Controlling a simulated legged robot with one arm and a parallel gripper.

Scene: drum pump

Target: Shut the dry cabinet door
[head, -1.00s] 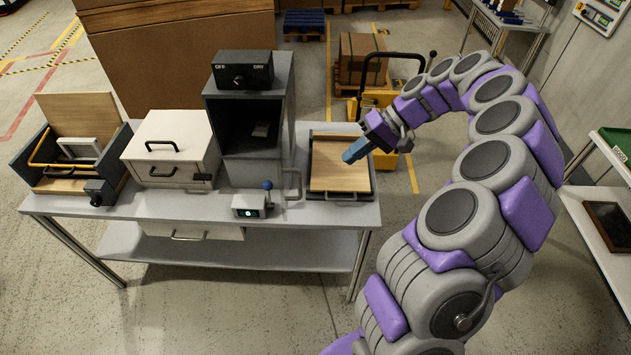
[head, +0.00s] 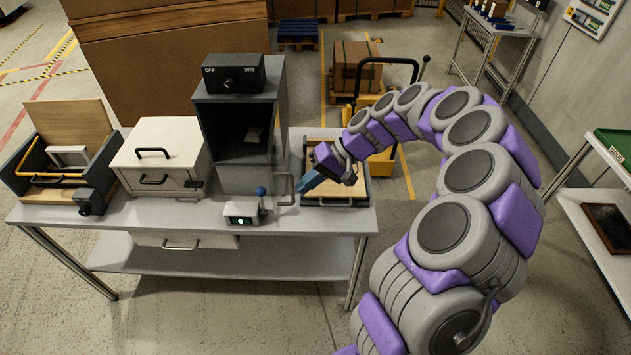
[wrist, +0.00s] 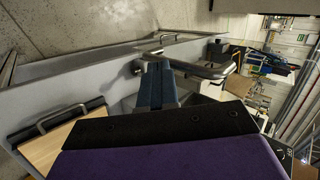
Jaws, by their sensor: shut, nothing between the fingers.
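The dry cabinet (head: 205,125) is the tall dark grey box with an OFF/DRY knob on top. Its front stands open and its inside is dark, with a small pale item in it. A bent metal handle (head: 284,186) sticks out at its lower right; I cannot clearly make out the door panel. My gripper (head: 304,190) is shut and empty, just right of this handle and over the tray's left side. In the wrist view the blue fingers (wrist: 156,85) reach close to a bent metal bar (wrist: 205,68); I cannot tell whether they touch.
A black-edged tray with a wooden board (head: 325,148) lies under my gripper. A small control box with a blue-knobbed lever (head: 242,212) stands before the cabinet. A white box (head: 160,158) and an open wooden-lidded box (head: 70,120) stand to the left on the table (head: 170,222).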

